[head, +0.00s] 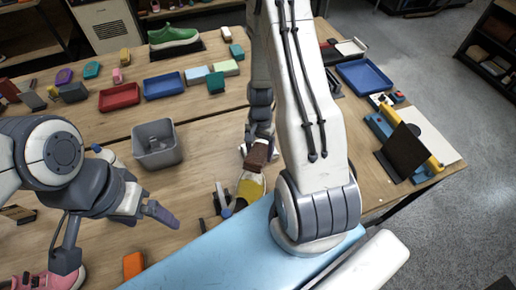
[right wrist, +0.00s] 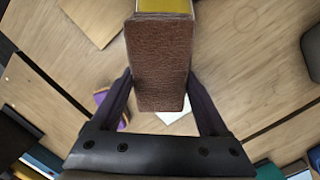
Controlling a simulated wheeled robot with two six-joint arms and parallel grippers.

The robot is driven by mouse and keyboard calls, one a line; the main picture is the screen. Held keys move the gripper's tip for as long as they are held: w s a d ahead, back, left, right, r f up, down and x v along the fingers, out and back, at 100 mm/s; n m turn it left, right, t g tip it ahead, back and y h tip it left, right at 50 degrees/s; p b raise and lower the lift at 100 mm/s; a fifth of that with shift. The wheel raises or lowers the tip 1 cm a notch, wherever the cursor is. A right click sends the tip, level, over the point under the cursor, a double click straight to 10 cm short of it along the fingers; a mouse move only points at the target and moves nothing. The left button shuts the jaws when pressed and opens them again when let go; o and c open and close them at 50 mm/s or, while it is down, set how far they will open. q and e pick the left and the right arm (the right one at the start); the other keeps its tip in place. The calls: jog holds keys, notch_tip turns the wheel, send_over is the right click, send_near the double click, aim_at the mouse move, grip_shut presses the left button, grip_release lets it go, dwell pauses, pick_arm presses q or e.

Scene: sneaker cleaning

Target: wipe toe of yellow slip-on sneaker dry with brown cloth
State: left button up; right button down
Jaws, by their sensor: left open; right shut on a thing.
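The yellow slip-on sneaker (head: 250,188) is on the wooden table in the middle of the head view, partly hidden by my right arm. The brown cloth (head: 256,155) is at the sneaker's far end. In the right wrist view the cloth (right wrist: 158,62) looks like a thick folded block, with a strip of yellow (right wrist: 165,5) at its far end. My right gripper (right wrist: 160,100) is shut on the cloth, one finger on each side. Whether the cloth presses on the sneaker cannot be told. My left gripper (head: 128,181) is open and empty, left of the sneaker.
A grey bin (head: 157,144) stands between my left gripper and the back trays. A red tray (head: 119,98), a blue tray (head: 164,86) and a green shoe (head: 174,37) are farther back. A pink sneaker (head: 50,278) and an orange block (head: 133,265) lie near the front left.

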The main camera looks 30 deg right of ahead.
jog(key=f, duration=0.1)
jog(key=s+f+b, duration=0.2)
jog(key=shift+s+d+f, duration=0.1)
jog(key=shift+d, duration=0.15)
jog(key=shift+s+d+f+b, duration=0.15)
jog(key=shift+s+f+b, duration=0.2)
jog(key=shift+s+b, duration=0.15)
jog(key=shift+s+a+f+b, duration=0.1)
jog(key=shift+a+f+b, duration=0.05)
jog(key=shift+f+b, duration=0.45)
jog(key=shift+s+a+f+b, duration=0.1)
jog(key=shift+a+f+b, duration=0.05)
jog(key=shift+f+b, duration=0.45)
jog(key=shift+w+a+p, duration=0.3)
jog(key=shift+w+a, duration=0.3)
jog(key=shift+w, duration=0.2)
jog(key=shift+w+a+p, duration=0.3)
jog(key=shift+w+a, duration=0.25)
jog(key=shift+w, duration=0.25)
